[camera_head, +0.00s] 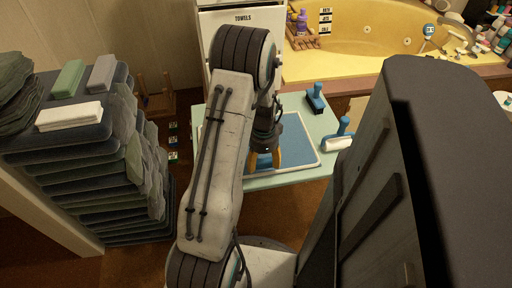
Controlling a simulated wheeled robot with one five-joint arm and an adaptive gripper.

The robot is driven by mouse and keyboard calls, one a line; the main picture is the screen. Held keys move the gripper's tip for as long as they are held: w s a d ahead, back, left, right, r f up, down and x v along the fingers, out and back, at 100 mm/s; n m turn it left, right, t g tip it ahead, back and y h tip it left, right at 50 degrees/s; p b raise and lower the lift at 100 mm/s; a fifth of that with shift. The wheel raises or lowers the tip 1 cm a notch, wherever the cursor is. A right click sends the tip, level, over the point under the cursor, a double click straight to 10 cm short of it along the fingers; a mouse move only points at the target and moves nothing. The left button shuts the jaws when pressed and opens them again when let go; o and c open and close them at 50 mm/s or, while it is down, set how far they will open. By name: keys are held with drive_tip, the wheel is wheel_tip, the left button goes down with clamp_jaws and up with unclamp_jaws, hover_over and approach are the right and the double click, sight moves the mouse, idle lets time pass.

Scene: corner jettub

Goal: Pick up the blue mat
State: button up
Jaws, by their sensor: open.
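The blue mat (298,146) lies flat with a pale border on a light green table or board (305,178). My arm hides its left part. My gripper (265,162) points down over the left part of the mat in this view. Its two orange-yellow fingers are spread apart with nothing seen between them. I cannot tell whether the fingertips touch the mat.
Two blue-handled brushes, one dark (316,98) and one white (338,140), sit at the mat's right. A tall stack of folded towels (125,175) stands at left. A yellow tub (350,62) and a cabinet labelled TOWELS (212,22) are behind.

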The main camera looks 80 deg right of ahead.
drive_tip(key=shift+f, duration=0.6)
drive_tip(key=shift+c, duration=0.2)
clamp_jaws()
